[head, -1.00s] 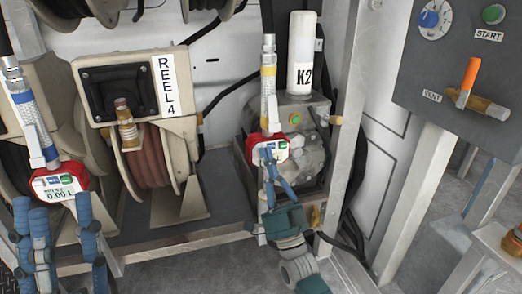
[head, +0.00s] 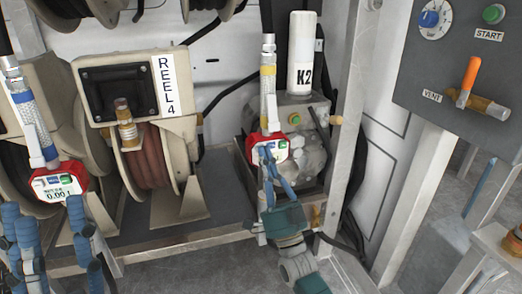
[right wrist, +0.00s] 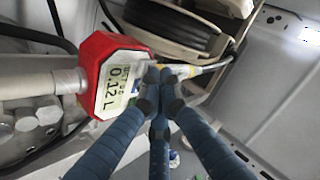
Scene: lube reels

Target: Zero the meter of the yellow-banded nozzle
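The yellow-banded nozzle (head: 268,82) stands upright in front of the grey pump unit. Its red meter (head: 252,150) faces out; in the right wrist view the meter (right wrist: 112,78) reads 0.12 L. My right gripper (head: 268,156) has its blue fingers drawn together at the tips, right at the meter's face.
The blue-banded nozzle (head: 33,120) stands at the left. REEL 4 (head: 150,155) is between the two nozzles. A white K2 cylinder (head: 302,55) rises behind the pump unit. A grey panel (head: 440,60) with an orange-handled vent valve (head: 470,76) is at the right.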

